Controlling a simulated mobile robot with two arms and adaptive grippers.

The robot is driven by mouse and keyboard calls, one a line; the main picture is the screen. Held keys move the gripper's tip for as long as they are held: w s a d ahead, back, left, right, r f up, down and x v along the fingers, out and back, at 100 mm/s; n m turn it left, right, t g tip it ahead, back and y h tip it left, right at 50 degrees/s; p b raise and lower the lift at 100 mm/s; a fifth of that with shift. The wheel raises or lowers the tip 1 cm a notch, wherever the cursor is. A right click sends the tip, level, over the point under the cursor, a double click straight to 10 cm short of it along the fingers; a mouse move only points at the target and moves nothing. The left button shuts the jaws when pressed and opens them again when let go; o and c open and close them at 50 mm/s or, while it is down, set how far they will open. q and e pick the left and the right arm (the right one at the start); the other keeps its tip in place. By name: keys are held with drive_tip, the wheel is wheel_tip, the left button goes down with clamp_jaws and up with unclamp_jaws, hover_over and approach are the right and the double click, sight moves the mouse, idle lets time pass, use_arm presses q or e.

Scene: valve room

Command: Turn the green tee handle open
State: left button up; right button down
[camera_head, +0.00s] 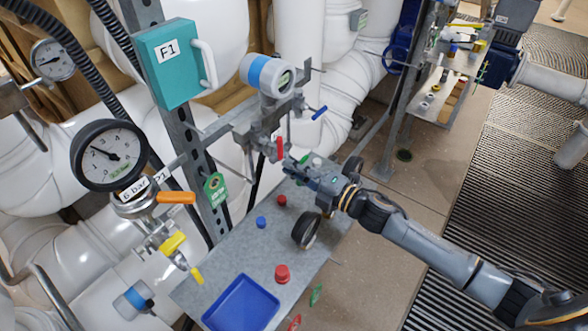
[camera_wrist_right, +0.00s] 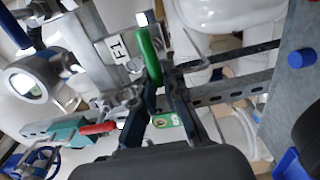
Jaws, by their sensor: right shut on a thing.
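The green tee handle (camera_wrist_right: 149,55) shows in the right wrist view as a green bar that runs down between the fingers of my right gripper (camera_wrist_right: 158,90). The gripper is shut on it, and the fingers hide its lower end. In the head view my right gripper (camera_head: 298,166) is at the small valve pipework above the metal table, just below a red handle (camera_head: 280,148). There the gripper covers most of the green handle. My left gripper is not in view.
A blue handle (camera_head: 320,113) and a white transmitter with a blue band (camera_head: 268,75) are close above the gripper. The metal table (camera_head: 225,262) holds a blue tray (camera_head: 241,305), red and blue caps and a black wheel (camera_head: 307,230). A gauge (camera_head: 108,155) stands at left.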

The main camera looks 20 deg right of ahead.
drive_tip(key=shift+f, duration=0.1)
drive_tip(key=c, duration=1.4)
unclamp_jaws()
drive_tip(key=v, duration=1.2)
